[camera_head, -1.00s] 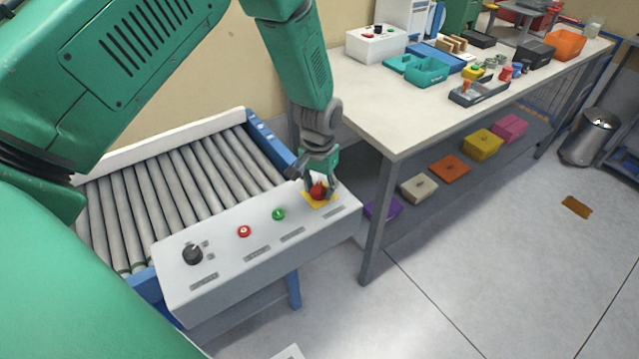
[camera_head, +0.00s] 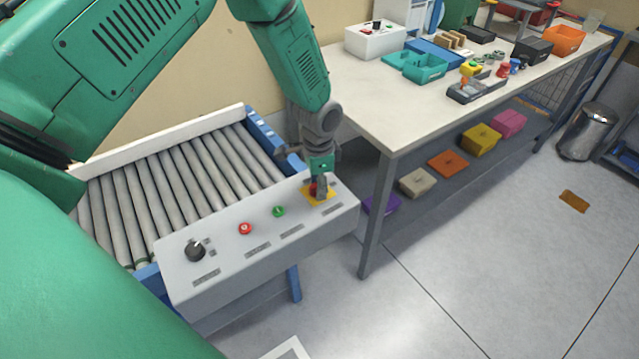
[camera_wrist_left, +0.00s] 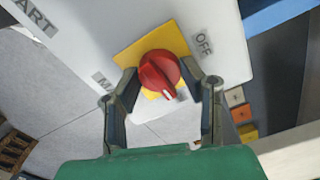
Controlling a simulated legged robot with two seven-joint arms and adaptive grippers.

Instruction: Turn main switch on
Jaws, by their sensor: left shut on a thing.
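The main switch is a red rotary knob (camera_wrist_left: 160,72) on a yellow plate (camera_wrist_left: 128,58), with an "OFF" label beside it in the left wrist view. In the head view the yellow plate (camera_head: 322,199) sits at the right end of the white control panel (camera_head: 235,265), and the red knob (camera_head: 313,189) is mostly hidden. My left gripper (camera_head: 319,190) points down over the knob. In the wrist view its fingers (camera_wrist_left: 166,92) are on both sides of the knob, shut on it. My right gripper is not in view.
The panel also carries a green button (camera_head: 278,211), a red button (camera_head: 245,228) and a black knob (camera_head: 195,251). A roller conveyor (camera_head: 180,185) lies behind it. A workbench (camera_head: 385,110) with trays stands to the right.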

